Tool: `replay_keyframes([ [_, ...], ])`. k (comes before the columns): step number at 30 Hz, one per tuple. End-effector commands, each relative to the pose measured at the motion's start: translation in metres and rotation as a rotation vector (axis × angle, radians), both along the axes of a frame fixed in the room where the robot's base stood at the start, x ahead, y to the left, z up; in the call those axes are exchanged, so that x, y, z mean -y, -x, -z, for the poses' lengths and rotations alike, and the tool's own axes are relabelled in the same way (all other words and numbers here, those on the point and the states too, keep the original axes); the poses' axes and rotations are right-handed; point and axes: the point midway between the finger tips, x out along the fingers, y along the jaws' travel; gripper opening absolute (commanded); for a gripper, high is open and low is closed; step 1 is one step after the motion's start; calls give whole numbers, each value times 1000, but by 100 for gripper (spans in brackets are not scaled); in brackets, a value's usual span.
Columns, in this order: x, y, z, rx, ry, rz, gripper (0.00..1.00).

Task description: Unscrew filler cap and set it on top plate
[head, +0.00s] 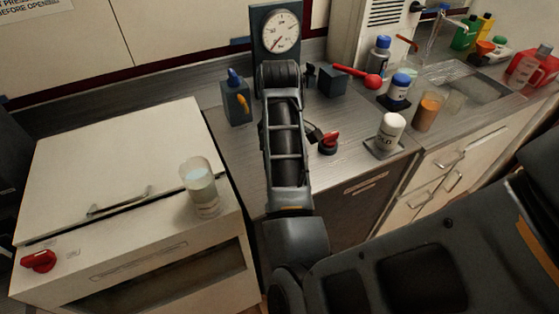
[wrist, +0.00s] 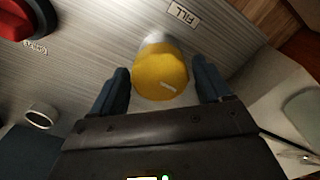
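The yellow filler cap (wrist: 162,75) shows in the wrist view on a pale neck, close to a "FILL" label (wrist: 182,14). My gripper (wrist: 163,84) has its two dark fingers either side of the cap, with a visible gap on each side. It is open and empty. The brushed grey top plate (wrist: 85,75) lies around the neck. In the head view the top plate (head: 345,185) shows right of my arm, which hides the gripper; I cannot make out the cap there.
A red knob (head: 328,143) stands on the plate; a red knob (wrist: 25,18) fills the wrist view's corner. A gauge (head: 280,31) stands behind my arm, a blue-grey box (head: 235,103) left of it. A white "OLD" canister (head: 390,132) stands right.

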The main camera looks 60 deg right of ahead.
Motion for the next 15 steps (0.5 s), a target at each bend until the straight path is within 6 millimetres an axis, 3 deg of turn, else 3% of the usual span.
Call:
replay_keyframes([
  [9,0,0,0,0,0,14,84],
  [15,0,0,0,1,0,229,84],
])
